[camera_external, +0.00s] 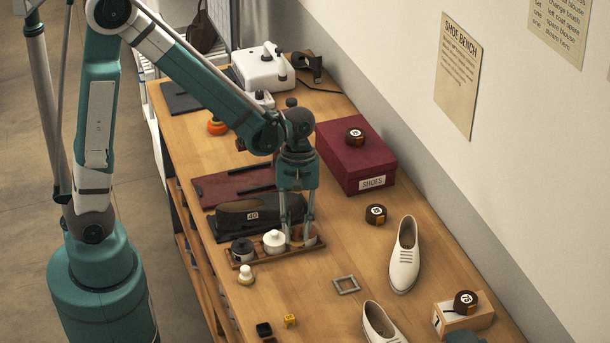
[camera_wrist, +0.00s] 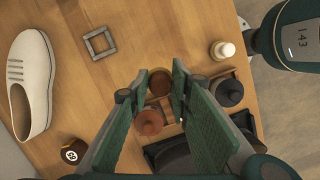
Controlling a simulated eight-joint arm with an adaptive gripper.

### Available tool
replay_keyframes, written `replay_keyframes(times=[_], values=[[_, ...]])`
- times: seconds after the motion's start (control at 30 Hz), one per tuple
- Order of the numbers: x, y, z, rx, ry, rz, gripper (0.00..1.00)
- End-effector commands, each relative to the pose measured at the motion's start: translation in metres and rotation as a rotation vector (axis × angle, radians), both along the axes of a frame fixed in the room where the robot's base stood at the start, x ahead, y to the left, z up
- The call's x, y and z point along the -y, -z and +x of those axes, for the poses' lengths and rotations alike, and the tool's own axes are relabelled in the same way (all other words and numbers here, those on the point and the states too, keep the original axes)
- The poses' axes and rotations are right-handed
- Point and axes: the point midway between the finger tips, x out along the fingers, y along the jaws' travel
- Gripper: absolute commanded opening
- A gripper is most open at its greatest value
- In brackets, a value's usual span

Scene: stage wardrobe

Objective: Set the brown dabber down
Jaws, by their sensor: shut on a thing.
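My gripper (camera_external: 298,238) points down at the right end of a wooden rack (camera_external: 268,258) on the bench. In the wrist view its fingers (camera_wrist: 165,92) are closed around the brown dabber (camera_wrist: 160,80), a round brown top between the fingertips. A reddish-brown round pot (camera_wrist: 150,122) shows beside it.
A small white bottle (camera_external: 246,274) stands in front of the rack. A grey square frame (camera_external: 346,285) and white shoes (camera_external: 404,257) lie to the right. Bare wood lies between rack and frame.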

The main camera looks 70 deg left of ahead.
Motion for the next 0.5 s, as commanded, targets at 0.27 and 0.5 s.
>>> replay_keyframes(times=[0.27,0.5], values=[[0.000,0.023,0.000,0.000,0.000,0.000,0.13],[0.000,0.049,0.000,0.000,0.000,0.000,0.13]])
